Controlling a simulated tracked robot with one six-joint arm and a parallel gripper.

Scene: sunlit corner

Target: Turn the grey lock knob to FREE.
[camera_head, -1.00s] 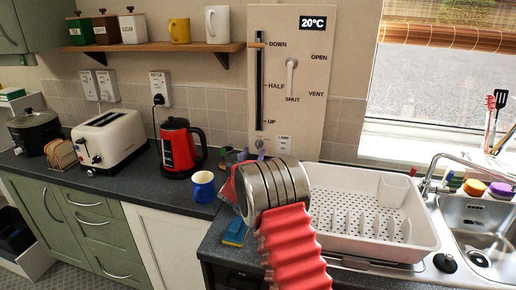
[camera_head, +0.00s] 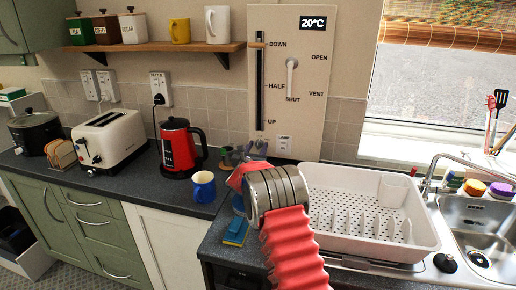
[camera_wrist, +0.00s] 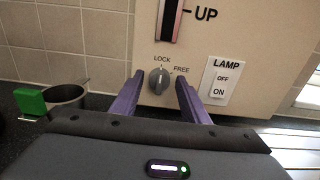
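The grey lock knob (camera_wrist: 159,80) is on the lower part of the cream panel (camera_wrist: 225,45), with LOCK printed above it and FREE at its upper right. Its ridge stands nearly upright, and its mark seems to point up towards LOCK. My gripper (camera_wrist: 159,77) is open, its two purple fingers on either side of the knob in the wrist view, with a gap on each side. I cannot tell how far the tips are from the panel. In the head view my gripper (camera_head: 247,153) is by the panel's lower left corner, partly hidden behind my wrist.
A lamp switch (camera_wrist: 219,84) is right of the knob, and a slider slot (camera_wrist: 170,18) is above. A dark pot (camera_wrist: 67,97) and a green block (camera_wrist: 30,102) are at the left.

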